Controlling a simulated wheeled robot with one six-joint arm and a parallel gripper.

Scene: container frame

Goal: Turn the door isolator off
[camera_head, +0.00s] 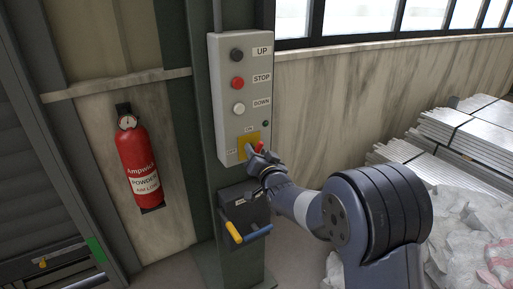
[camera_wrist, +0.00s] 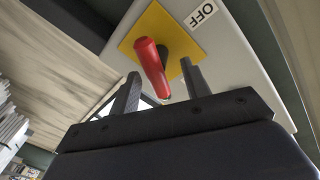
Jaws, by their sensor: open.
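The door isolator is a red handle (camera_wrist: 152,66) on a yellow plate (camera_wrist: 168,30) low on the grey control box (camera_head: 218,100). An OFF label (camera_wrist: 204,14) sits beside the plate in the wrist view. In the head view the handle's red end (camera_head: 259,146) shows at my gripper (camera_head: 256,151), and the yellow plate (camera_head: 240,145) is partly covered. An ON label (camera_head: 249,129) is above it. My gripper (camera_wrist: 160,70) is open in the wrist view, with one finger on each side of the handle. I cannot tell whether either finger touches it.
Black, red and white buttons (camera_head: 237,83) marked UP, STOP and DOWN line the box above. A dark box with a yellow-and-blue lever (camera_head: 250,235) is below. A fire extinguisher (camera_head: 139,160) hangs left. Stacked metal sheets (camera_head: 470,135) and plastic wrap (camera_head: 470,230) are at right.

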